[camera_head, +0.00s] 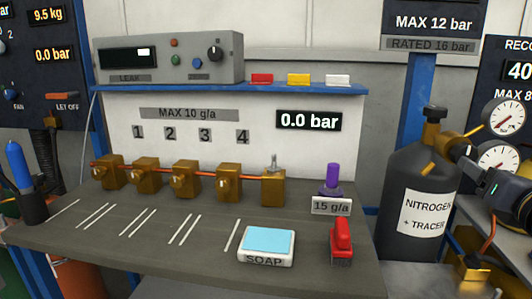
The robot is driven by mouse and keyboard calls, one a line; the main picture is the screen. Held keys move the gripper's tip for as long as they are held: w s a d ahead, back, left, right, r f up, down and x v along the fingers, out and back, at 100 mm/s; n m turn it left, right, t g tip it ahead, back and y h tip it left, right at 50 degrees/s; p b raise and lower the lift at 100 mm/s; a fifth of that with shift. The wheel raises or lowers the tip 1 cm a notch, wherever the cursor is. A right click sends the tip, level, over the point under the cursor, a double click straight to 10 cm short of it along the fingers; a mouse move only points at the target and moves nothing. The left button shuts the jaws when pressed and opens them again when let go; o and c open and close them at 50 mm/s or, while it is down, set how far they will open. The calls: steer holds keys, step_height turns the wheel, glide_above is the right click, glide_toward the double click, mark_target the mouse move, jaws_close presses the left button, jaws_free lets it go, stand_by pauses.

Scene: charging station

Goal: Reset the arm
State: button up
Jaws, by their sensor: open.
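A dark body with a small green light, cut off by the right edge, looks like my gripper (487,188). It is open, beside the gauges of the nitrogen cylinder. Its fingertips are hard to tell from the dark fittings there, and I cannot tell whether it touches them. The rest of my arm is out of view. The dark grey nitrogen cylinder (408,185) stands upright with a white label. Two round gauges, an upper one (505,118) and a lower one (497,158), sit to its right.
The grey bench (90,238) carries a row of brass valves (185,173), a soap box (266,246), a red tool (341,240) and a purple-topped item (333,178). A blue shelf (300,89) holds a leak meter (170,58). A blue post (416,100) stands behind the cylinder.

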mark_target(468, 155)
steer(key=b+x, duration=0.1)
steer(key=x, duration=0.7)
steer(key=shift+w+a+f, duration=0.1)
steer(key=shift+w+r+m+p, duration=0.2)
steer(key=shift+r+m+p, duration=0.1)
steer(key=shift+p, duration=0.25)
steer(key=m+p, duration=0.1)
steer(key=m, duration=0.1)
steer(key=shift+s+m+p, duration=0.15)
steer(key=shift+m+p, duration=0.15)
steer(key=shift+p, duration=0.1)
steer(key=m+p, duration=0.1)
steer(key=m, duration=0.1)
steer(key=shift+m+p, duration=0.3)
steer(key=shift+p, duration=0.05)
steer(key=m+p, duration=0.4)
steer(key=m, duration=0.1)
steer(key=shift+m, duration=0.3)
steer(key=m+p, duration=0.2)
steer(key=m, duration=0.1)
steer(key=shift+p, duration=0.3)
steer(key=m+p, duration=0.3)
steer(key=m, duration=0.1)
steer(key=m+p, duration=0.2)
steer(key=m, duration=0.1)
steer(key=shift+f+p, duration=0.15)
steer(key=shift+p, duration=0.15)
steer(key=shift+m, duration=0.3)
steer(key=shift+f, duration=0.1)
